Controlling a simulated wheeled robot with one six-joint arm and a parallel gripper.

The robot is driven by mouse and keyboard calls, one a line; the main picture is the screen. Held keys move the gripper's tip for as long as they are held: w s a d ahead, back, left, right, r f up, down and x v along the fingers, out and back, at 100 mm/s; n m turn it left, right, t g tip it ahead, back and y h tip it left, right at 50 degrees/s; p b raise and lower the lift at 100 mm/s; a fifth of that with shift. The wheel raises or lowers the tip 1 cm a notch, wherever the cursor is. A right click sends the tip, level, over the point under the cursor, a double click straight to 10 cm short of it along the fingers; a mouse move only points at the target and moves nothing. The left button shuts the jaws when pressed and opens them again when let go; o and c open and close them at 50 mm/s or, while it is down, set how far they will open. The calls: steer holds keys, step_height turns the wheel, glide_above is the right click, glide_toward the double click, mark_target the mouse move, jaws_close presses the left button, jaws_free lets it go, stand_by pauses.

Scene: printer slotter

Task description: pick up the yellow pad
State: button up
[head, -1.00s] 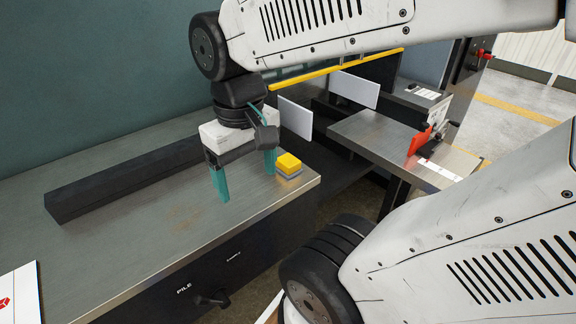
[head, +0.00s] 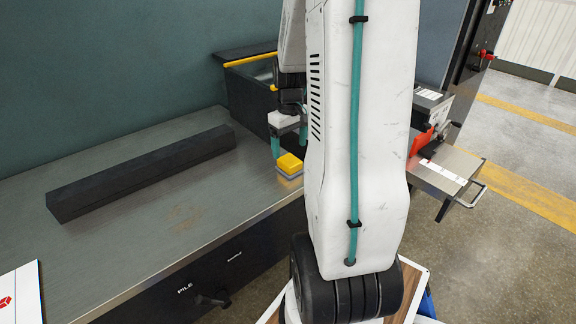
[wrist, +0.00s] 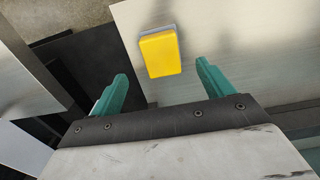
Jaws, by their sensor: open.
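The yellow pad (head: 289,163) sits on a thin grey-blue base at the right end of the metal table, near its front edge. In the wrist view the yellow pad (wrist: 161,53) lies just beyond the fingertips, between their lines. My gripper (wrist: 160,70) is open and empty, with its two teal fingers on either side. In the head view my gripper (head: 289,143) is just behind the pad, partly hidden by my white arm. I cannot tell its exact height above the table.
A long black bar (head: 140,172) lies along the back of the metal table (head: 150,235). A white sheet (head: 20,295) with a red mark is at the front left. A yellow rail (head: 250,60) edges a dark bay behind. A metal tray (head: 447,170) stands at the right.

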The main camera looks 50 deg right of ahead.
mark_target(290, 160)
step_height(290, 160, down, 6)
steer(key=shift+s+a+f, duration=0.1)
steer(key=shift+a+f, duration=0.05)
steer(key=c, duration=1.1)
steer(key=shift+c, duration=0.3)
